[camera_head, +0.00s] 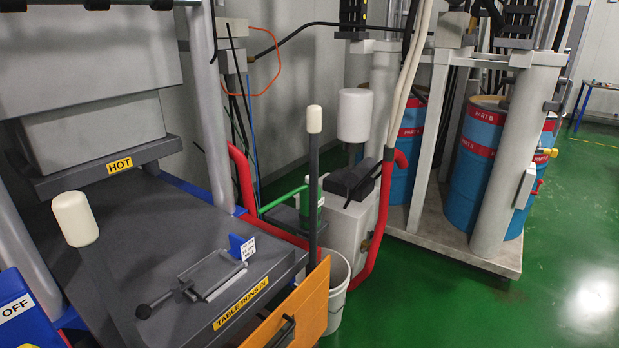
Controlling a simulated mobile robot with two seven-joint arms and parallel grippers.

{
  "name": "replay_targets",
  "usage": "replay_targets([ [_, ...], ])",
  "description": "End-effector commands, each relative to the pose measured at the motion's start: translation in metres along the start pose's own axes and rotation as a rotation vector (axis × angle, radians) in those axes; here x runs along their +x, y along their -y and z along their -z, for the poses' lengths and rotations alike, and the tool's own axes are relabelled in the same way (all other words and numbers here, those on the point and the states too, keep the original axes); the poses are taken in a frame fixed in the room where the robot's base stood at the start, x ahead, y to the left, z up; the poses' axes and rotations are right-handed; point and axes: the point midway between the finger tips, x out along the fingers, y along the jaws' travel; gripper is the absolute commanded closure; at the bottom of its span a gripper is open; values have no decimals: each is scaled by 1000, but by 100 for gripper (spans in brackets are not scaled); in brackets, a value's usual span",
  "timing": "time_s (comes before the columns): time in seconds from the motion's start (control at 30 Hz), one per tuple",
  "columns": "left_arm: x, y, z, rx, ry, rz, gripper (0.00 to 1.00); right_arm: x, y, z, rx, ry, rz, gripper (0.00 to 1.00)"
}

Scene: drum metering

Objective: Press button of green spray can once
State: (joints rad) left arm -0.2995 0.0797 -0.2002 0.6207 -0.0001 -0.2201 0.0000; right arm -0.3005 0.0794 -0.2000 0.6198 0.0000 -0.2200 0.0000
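A small green upright object (305,205) stands on a dark box at mid-picture, partly hidden behind a black post with a white cap (314,119). A green bar (283,199) runs up to it from the left. I cannot tell whether this object is the green spray can, and I see no button on it. No other green can shows.
A dark machine table (165,240) with a metal clamp frame fills the left. A white bucket (337,290) and an orange panel (305,305) stand at front centre. Blue drums (474,160) stand in a grey frame at the right. Green floor is clear at far right.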

Motion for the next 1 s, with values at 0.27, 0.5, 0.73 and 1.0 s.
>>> replay_targets([
  [0.27, 0, 0, 0, 0, 0, 0, 100, 0, 0, 0, 0, 0, 0, 71],
  [0.5, 0, 0, 0, 0, 0, 0, 100, 0, 0, 0, 0, 0, 0, 98],
  [0.73, 0, 0, 0, 0, 1, 0, 100, 0, 0, 0, 0, 0, 0, 100],
  [1.0, 0, 0, 0, 0, 1, 0, 100, 0, 0, 0, 0, 0, 0, 100],
])
